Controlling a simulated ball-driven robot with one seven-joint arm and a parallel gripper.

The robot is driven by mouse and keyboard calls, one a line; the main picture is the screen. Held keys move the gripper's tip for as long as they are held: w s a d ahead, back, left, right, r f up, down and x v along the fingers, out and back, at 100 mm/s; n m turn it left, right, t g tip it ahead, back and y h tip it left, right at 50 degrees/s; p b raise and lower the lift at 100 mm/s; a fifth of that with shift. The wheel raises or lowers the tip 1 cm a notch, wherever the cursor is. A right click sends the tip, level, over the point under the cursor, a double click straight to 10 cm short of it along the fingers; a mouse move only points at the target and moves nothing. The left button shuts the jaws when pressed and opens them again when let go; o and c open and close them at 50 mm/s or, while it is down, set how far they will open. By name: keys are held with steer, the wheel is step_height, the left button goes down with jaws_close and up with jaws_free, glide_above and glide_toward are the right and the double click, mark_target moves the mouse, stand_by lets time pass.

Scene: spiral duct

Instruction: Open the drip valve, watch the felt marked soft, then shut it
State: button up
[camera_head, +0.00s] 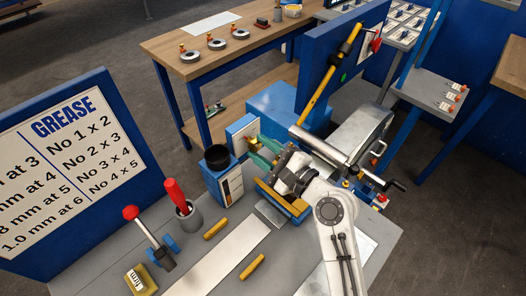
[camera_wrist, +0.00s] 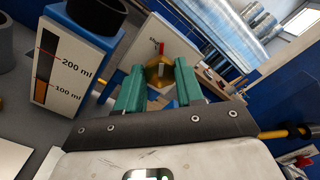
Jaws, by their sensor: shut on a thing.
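My gripper (camera_head: 258,150) reaches to a small blue-and-white box beside the machine. Its two green fingers (camera_wrist: 158,75) are shut on a brass knob (camera_wrist: 159,72) with a red mark standing above it, which looks like the drip valve. The knob also shows by the box in the head view (camera_head: 252,139). A blue reservoir (camera_head: 222,178) with a black cup on top stands left of my gripper. In the wrist view the reservoir (camera_wrist: 77,60) has a scale marked 100 and 200 ml. I cannot make out a felt marked soft; it may be hidden.
A grease chart board (camera_head: 50,170) stands at the left. A red-handled tool in a grey cup (camera_head: 188,216), a red-knobbed lever (camera_head: 150,240) and yellow blocks (camera_head: 215,229) are on the grey bench. A crank machine (camera_head: 360,140) is at right. A wooden table (camera_head: 225,62) stands behind.

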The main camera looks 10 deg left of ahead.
steer(key=shift+f+n+b, duration=0.1)
steer(key=shift+n+b, duration=0.35)
steer(key=shift+n, duration=0.75)
steer(key=o, duration=1)
steer(key=shift+o, duration=0.2)
steer(key=b+v, duration=0.1)
steer(key=v, duration=0.9)
steer(key=shift+s+d+b, duration=0.3)
steer(key=shift+b, duration=0.1)
